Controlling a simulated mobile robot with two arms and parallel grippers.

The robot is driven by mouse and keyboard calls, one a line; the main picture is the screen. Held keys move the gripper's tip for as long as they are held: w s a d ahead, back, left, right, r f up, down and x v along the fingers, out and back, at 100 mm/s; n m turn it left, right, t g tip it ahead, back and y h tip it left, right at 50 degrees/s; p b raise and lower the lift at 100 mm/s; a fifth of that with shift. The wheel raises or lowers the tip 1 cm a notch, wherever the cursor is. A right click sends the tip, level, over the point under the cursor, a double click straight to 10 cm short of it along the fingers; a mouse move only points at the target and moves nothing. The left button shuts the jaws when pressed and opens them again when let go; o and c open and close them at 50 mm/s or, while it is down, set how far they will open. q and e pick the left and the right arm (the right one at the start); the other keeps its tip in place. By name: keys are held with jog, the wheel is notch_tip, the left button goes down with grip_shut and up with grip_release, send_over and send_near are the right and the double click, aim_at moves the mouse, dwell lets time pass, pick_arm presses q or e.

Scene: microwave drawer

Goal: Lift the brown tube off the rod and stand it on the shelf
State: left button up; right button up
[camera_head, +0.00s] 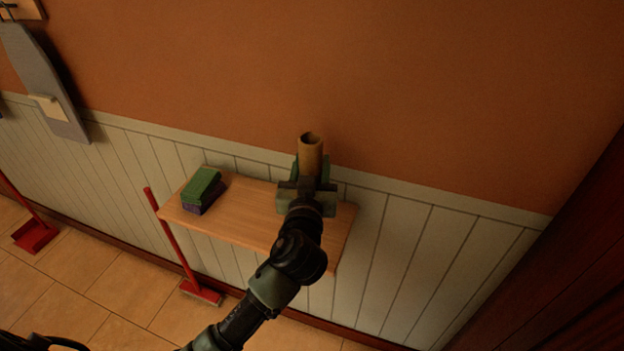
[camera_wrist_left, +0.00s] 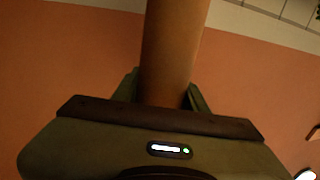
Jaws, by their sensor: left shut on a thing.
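The brown tube (camera_head: 311,154) is upright in the head view, its open top end showing above my left gripper (camera_head: 309,172). My left gripper is shut on the tube. In the left wrist view the tube (camera_wrist_left: 173,50) runs between the fingers of the gripper (camera_wrist_left: 165,100). The wooden shelf (camera_head: 250,220) is fixed to the wall, and the gripper and tube overlap its right part in the head view. The tube's lower end is hidden behind the gripper, so I cannot tell whether it touches the shelf. No rod can be made out.
Green and purple books (camera_head: 203,190) lie stacked at the shelf's left end. The middle of the shelf looks clear. A red broom (camera_head: 180,245) leans below its left edge. A red dustpan (camera_head: 35,234) and an ironing board (camera_head: 45,85) are farther left.

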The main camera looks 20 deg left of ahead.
pick_arm(q)
notch_tip(320, 180, up, 22)
jog(key=shift+b, duration=0.45)
jog(key=shift+f+b, duration=0.45)
jog(key=shift+f, duration=0.3)
